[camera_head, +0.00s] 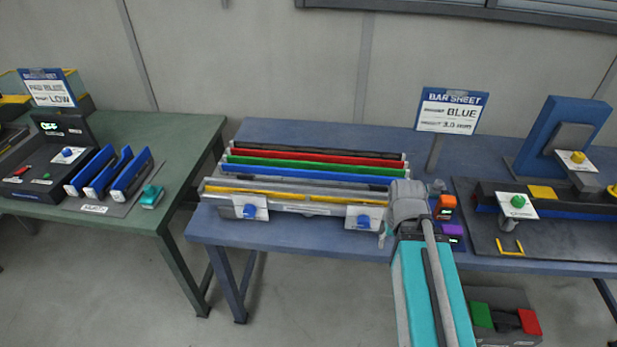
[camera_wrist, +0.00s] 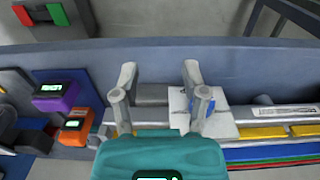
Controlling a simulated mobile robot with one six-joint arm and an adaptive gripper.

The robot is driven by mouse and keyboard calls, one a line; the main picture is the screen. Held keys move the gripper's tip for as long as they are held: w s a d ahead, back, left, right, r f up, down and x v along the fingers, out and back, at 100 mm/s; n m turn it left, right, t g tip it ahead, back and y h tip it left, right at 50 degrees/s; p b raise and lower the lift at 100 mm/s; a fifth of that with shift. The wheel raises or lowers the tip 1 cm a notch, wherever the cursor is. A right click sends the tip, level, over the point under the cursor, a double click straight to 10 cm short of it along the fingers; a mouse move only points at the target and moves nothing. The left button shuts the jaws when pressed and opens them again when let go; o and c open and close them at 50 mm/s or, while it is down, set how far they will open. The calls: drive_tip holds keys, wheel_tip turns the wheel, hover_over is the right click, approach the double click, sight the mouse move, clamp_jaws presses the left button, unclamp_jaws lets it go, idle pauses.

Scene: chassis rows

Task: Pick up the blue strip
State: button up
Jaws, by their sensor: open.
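The blue strip (camera_head: 300,172) lies in a rack on the blue table in the head view, in front of a green strip (camera_head: 310,162) and a red strip (camera_head: 315,154). In the wrist view the blue strip (camera_wrist: 275,153) shows at lower right, its far end hidden behind my gripper. My gripper (camera_wrist: 159,80) is open and empty. Its fingers appear over the rack's front rail, beside a white clamp plate (camera_wrist: 212,128) with a blue knob. The strip is not between the fingers. In the head view my arm hides the fingertips.
A yellow strip (camera_head: 290,194) and the grey front rail (camera_head: 300,207) lie in front of the blue strip. Orange (camera_head: 446,203) and purple (camera_head: 453,232) devices stand right of my gripper. A green table (camera_head: 190,125) is at left.

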sight(311, 171)
drive_tip(key=w+a+r+m+p, duration=0.2)
drive_tip(key=w+a+m, duration=0.1)
drive_tip(key=w, duration=0.2)
drive_tip(key=w+a+r+m+p, duration=0.2)
drive_tip(key=w+a+m, duration=0.1)
drive_tip(key=w+a, duration=0.1)
drive_tip(key=w+a+r+m+p, duration=0.2)
drive_tip(key=w+a+m, duration=0.1)
drive_tip(key=w, duration=0.3)
drive_tip(key=shift+w+a+r, duration=0.2)
drive_tip(key=shift+w, duration=0.2)
drive_tip(key=w+a+r+m+p, duration=0.2)
drive_tip(key=w+a+m, duration=0.2)
drive_tip(key=w+a, duration=0.2)
drive_tip(key=w+a+r+m+p, duration=0.3)
drive_tip(key=w+a+m, duration=0.2)
drive_tip(key=w+a, duration=0.1)
drive_tip(key=shift+a, duration=0.85)
wheel_tip(311, 171, down, 8)
drive_tip(key=b, duration=0.8)
drive_tip(key=shift+f, duration=0.25)
drive_tip(key=shift+s+f, duration=0.1)
drive_tip(key=shift+s+f+b, duration=0.1)
drive_tip(key=shift+f+b, duration=2.4)
drive_tip(key=shift+b, duration=0.15)
